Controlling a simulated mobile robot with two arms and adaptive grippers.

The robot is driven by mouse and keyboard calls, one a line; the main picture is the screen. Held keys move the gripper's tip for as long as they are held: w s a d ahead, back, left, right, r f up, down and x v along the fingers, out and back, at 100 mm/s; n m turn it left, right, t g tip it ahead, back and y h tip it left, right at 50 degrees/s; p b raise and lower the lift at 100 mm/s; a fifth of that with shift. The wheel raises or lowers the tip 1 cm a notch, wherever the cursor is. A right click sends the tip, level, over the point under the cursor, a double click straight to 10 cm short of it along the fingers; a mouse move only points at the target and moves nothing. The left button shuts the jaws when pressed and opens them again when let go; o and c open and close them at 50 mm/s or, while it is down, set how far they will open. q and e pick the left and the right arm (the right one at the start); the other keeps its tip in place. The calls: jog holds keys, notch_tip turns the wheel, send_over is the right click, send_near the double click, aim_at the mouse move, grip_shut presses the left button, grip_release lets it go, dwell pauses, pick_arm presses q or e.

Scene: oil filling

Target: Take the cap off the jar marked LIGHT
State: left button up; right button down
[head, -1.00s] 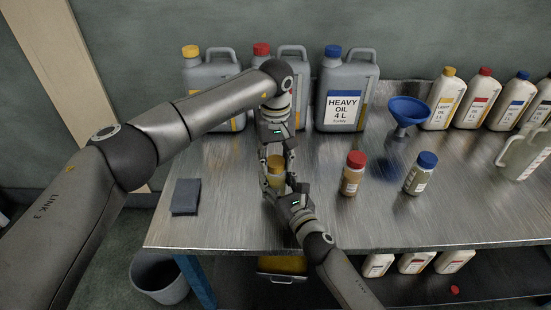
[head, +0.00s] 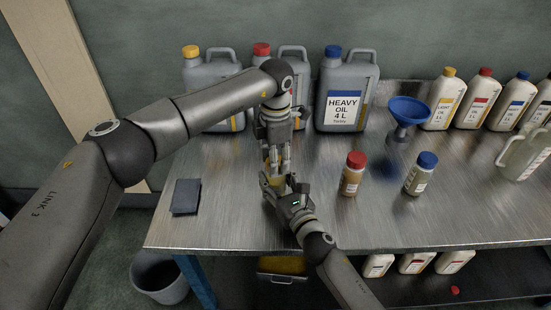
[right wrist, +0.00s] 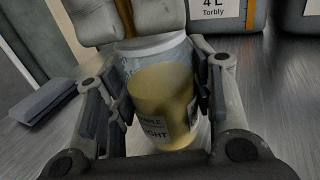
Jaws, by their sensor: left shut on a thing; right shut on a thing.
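The jar marked LIGHT (right wrist: 160,100) holds yellow liquid and stands upright between the fingers of my right gripper (right wrist: 155,98), which is shut on it. In the head view, the jar (head: 275,175) is mostly covered by both grippers. My right gripper (head: 275,184) reaches it from the front. My left gripper (head: 279,163) points down from above and is shut at the jar's top, on the cap. The cap is mostly hidden by the left fingers; an orange-yellow strip (right wrist: 126,17) shows between them in the right wrist view. Whether the cap is loose cannot be seen.
A red-capped jar (head: 352,175) and a blue-capped jar (head: 420,173) stand to the right. A blue funnel (head: 408,112) and large grey cans (head: 347,95) stand behind. A dark grey pad (head: 186,197) lies at the left. The table's front middle (head: 400,225) is clear.

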pick_arm(q)
jog(key=n, duration=2.8)
jog(key=shift+r, duration=0.1)
jog(key=shift+r, duration=0.2)
jog(key=shift+r, duration=0.9)
